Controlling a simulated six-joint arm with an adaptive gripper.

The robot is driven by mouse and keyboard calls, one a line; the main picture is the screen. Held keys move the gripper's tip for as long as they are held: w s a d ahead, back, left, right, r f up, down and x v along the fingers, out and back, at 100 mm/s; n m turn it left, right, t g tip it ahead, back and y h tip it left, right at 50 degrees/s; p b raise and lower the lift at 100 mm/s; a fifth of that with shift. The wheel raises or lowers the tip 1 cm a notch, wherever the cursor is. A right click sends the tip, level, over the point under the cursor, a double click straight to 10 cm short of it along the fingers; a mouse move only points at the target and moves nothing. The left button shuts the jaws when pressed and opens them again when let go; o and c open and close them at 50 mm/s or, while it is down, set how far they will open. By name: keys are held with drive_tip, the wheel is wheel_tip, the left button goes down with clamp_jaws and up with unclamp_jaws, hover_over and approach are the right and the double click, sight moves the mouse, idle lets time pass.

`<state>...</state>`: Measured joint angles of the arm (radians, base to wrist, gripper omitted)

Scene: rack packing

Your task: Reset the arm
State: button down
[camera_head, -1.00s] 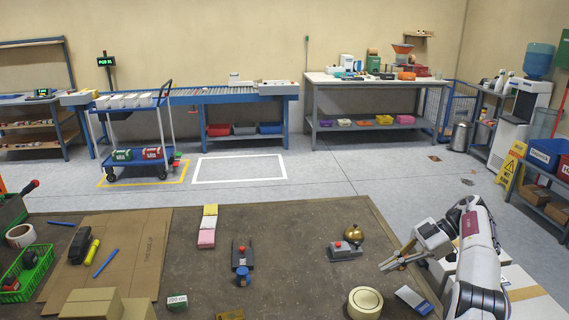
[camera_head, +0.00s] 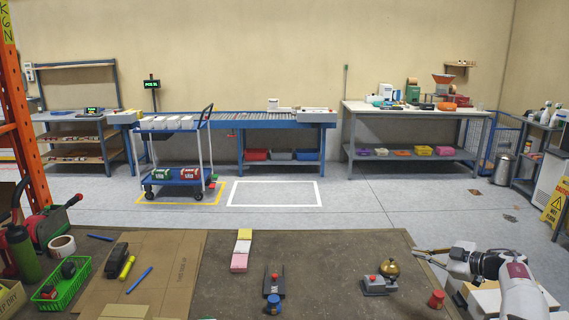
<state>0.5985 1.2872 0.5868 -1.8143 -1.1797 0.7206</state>
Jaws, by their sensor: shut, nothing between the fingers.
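My gripper (camera_head: 424,254) is at the right of the camera view, above the right edge of the brown workbench mat (camera_head: 330,250). Its fingers point left and are closed with nothing in them. My white arm reaches in from the lower right corner. A small red object (camera_head: 436,298) stands on the mat below the gripper.
A green basket (camera_head: 65,285), a flat cardboard sheet (camera_head: 165,262), pink and yellow blocks (camera_head: 241,252) and a blue-knobbed device (camera_head: 274,285) lie on the bench. Pale boxes (camera_head: 480,298) sit under my arm. A cart (camera_head: 180,174) stands on the floor behind.

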drive_tip(key=w+d+r+m+t+h, duration=0.4)
drive_tip(key=d+r+m+h, duration=0.3)
drive_tip(key=d+r+h, duration=0.2)
drive_tip(key=s+r+m+g+h, duration=0.35)
drive_tip(key=s+m+h, duration=0.2)
drive_tip(key=s, duration=0.45)
drive_tip(key=s+a+g+y, duration=0.2)
drive_tip(key=s+a, duration=0.9)
drive_tip(key=s, duration=0.6)
drive_tip(key=s+a+m+g+y, duration=0.1)
drive_tip(key=s+a+g+y, duration=0.1)
drive_tip(key=s+a, duration=1)
drive_tip(key=s+a+m+g+y, duration=0.1)
drive_tip(key=s+a, duration=1)
drive_tip(key=s, duration=1.1)
drive_tip(key=shift+s+a+r+g+y, duration=0.2)
drive_tip(key=shift+r+g+y, duration=0.25)
drive_tip(key=shift+g, duration=0.2)
